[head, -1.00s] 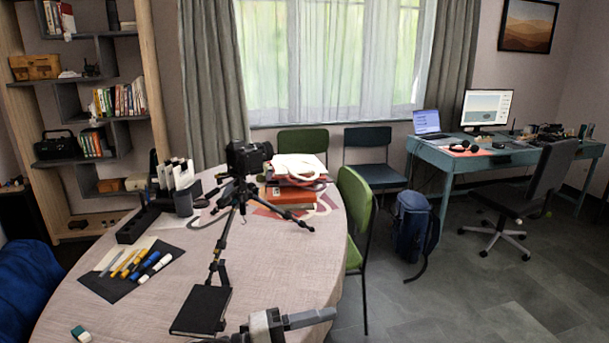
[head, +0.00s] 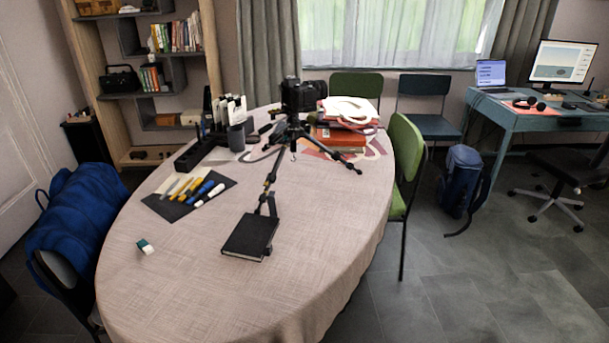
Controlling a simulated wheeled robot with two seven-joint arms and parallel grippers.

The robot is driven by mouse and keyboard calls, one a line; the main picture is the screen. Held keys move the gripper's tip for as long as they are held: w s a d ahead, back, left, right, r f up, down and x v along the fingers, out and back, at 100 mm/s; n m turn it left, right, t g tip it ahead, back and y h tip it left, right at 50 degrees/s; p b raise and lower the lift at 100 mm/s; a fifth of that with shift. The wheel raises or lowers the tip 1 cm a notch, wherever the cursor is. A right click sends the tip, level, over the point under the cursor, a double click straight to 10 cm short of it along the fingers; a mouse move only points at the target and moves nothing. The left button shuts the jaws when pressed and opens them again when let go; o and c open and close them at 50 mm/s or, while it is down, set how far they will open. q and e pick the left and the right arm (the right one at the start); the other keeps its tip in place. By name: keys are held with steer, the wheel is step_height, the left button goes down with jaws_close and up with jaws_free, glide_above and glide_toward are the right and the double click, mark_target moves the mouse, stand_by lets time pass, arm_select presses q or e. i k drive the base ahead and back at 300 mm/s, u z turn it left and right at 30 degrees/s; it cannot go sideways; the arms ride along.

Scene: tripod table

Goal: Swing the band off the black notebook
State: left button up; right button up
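The black notebook (head: 247,238) lies on the near part of the round table (head: 330,250). A dark strap-like strip (head: 271,204) stands at its far right edge. It meets the near leg of the tripod (head: 279,166), and I cannot tell whether the strip is the band or part of the leg. No separate band shows clearly on the notebook's cover. The tripod carries a black camera (head: 304,95). Neither of my grippers is in view.
A dark mat (head: 160,207) with several markers lies left of the notebook, and an eraser (head: 145,246) nearer. Stacked books (head: 340,135) lie behind the tripod. A green chair (head: 405,150) stands at the right. The table's near part is clear.

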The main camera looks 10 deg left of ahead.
mark_target(272, 200)
steer(key=z, duration=0.95)
steer(key=k, duration=1.25)
steer(key=z, duration=0.9)
steer(key=i, duration=1.8)
steer(key=u, duration=0.85)
steer(key=i, duration=1.45)
steer(key=u, duration=2.05)
steer(key=i, duration=1.1)
steer(key=u, duration=0.25)
